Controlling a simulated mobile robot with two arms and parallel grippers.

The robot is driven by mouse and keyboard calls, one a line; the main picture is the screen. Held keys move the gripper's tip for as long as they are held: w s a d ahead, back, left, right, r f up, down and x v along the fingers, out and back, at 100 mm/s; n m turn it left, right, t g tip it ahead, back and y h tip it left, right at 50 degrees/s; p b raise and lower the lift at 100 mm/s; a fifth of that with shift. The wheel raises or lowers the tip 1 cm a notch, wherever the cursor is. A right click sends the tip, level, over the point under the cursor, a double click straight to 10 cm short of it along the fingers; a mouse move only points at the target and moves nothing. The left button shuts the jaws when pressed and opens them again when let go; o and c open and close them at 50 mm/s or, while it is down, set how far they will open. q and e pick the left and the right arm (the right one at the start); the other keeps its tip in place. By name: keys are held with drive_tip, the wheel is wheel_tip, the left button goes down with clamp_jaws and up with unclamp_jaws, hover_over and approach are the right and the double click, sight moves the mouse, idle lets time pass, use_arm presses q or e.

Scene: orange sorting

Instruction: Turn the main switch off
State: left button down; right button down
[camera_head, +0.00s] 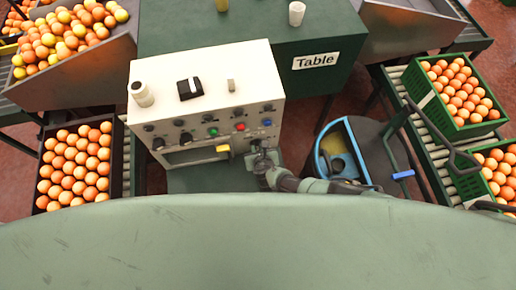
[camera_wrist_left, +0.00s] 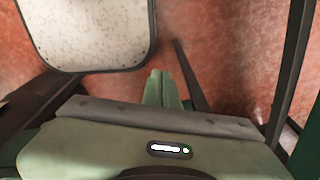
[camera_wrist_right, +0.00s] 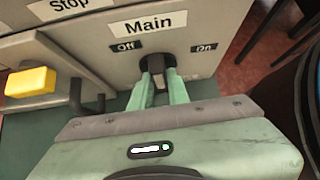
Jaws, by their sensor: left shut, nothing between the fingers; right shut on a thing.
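The main switch (camera_wrist_right: 157,63) is a dark knob on the pale front panel of the control box (camera_head: 205,85). In the right wrist view it sits under the "Main" label (camera_wrist_right: 133,23), between the "Off" label (camera_wrist_right: 128,46) on the left and the "On" label (camera_wrist_right: 205,48) on the right. My right gripper (camera_wrist_right: 162,84) is shut on the switch, its green fingers partly hiding it. In the head view my right gripper (camera_head: 259,152) is at the box's lower right. My left gripper (camera_wrist_left: 163,85) is shut and empty over the red floor, outside the head view.
A green table (camera_head: 245,25) stands behind the box. Crates of oranges (camera_head: 120,150) flank the area.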

drive_tip(key=shift+f, duration=0.1)
drive_tip(key=c, duration=1.4)
unclamp_jaws()
drive_tip(key=shift+o, duration=0.2)
drive_tip(key=shift+s, duration=0.15)
drive_tip(key=shift+b+v, duration=0.4)
drive_tip(key=shift+v, duration=0.6)
drive_tip(key=shift+p+v, duration=0.35)
drive_tip(key=shift+v, duration=2.45)
